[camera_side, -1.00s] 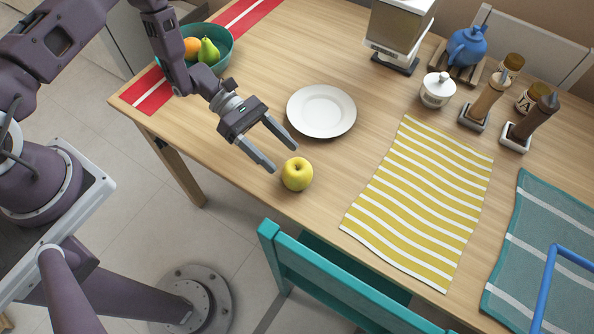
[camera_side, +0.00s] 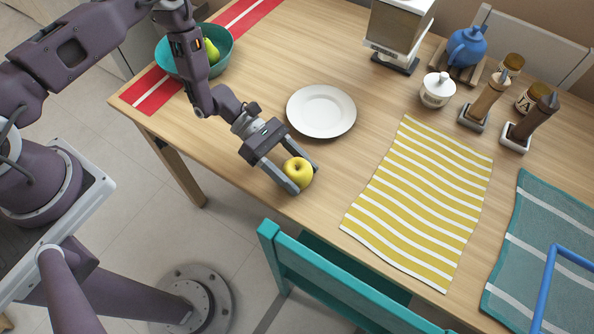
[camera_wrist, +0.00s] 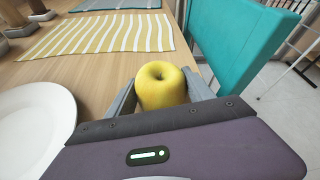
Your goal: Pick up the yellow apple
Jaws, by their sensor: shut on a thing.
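The yellow apple (camera_side: 298,171) sits on the wooden table near its front edge. It also shows in the wrist view (camera_wrist: 160,86), upright with its stem hollow facing up. My gripper (camera_side: 303,180) is around the apple, one finger on each side, and is shut on it. The apple appears to rest on the table still; its underside is hidden.
A white plate (camera_side: 321,111) lies just behind my gripper. A yellow striped cloth (camera_side: 418,200) lies to the right. A teal chair (camera_side: 330,283) stands at the front edge. A teal bowl (camera_side: 222,65) with fruit stands at the back left.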

